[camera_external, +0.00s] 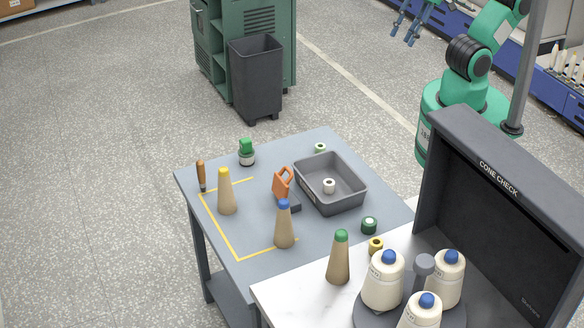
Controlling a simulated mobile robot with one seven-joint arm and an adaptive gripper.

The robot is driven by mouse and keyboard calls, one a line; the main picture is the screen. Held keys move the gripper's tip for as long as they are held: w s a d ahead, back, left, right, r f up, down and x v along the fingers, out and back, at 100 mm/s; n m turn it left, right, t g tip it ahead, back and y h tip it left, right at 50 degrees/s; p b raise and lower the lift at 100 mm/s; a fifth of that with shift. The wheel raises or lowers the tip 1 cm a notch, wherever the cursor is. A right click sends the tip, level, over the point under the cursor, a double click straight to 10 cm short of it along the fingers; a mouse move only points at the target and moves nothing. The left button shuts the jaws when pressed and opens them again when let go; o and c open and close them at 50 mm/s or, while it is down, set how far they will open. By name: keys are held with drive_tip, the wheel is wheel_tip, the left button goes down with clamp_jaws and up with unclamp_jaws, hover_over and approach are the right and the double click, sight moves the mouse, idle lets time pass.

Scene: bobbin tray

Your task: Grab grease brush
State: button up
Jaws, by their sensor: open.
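A slim tool with an orange-brown handle and a dark end (201,175) is at the left edge of the grey-blue table (225,255); it looks like the grease brush, but its bristles are too small to make out. It is just left of a tan cone with a yellow tip (227,192). My gripper (404,34) is at the top of the picture, open and empty, high and far to the right of the brush. Its upper part is cut off by the picture's edge.
A green-capped jar (247,153), an orange-handled tool (283,184), a blue-tipped cone (285,225) and a grey tray (352,202) holding a bobbin (329,186) are on the table. A dark CONE CHECK panel (500,190) stands at right. Yellow tape (222,240) marks mostly bare table.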

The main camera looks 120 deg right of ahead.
drive_tip(key=w+d+r, duration=0.2)
drive_tip(key=w+r, duration=0.2)
drive_tip(key=w, duration=0.6)
drive_tip(key=n+g+p, duration=0.3)
drive_tip(key=n+g, duration=0.1)
drive_tip(key=g, duration=0.2)
hover_over(200, 162)
wheel_tip(200, 162, down, 41)
drive_tip(key=shift+f, duration=0.5)
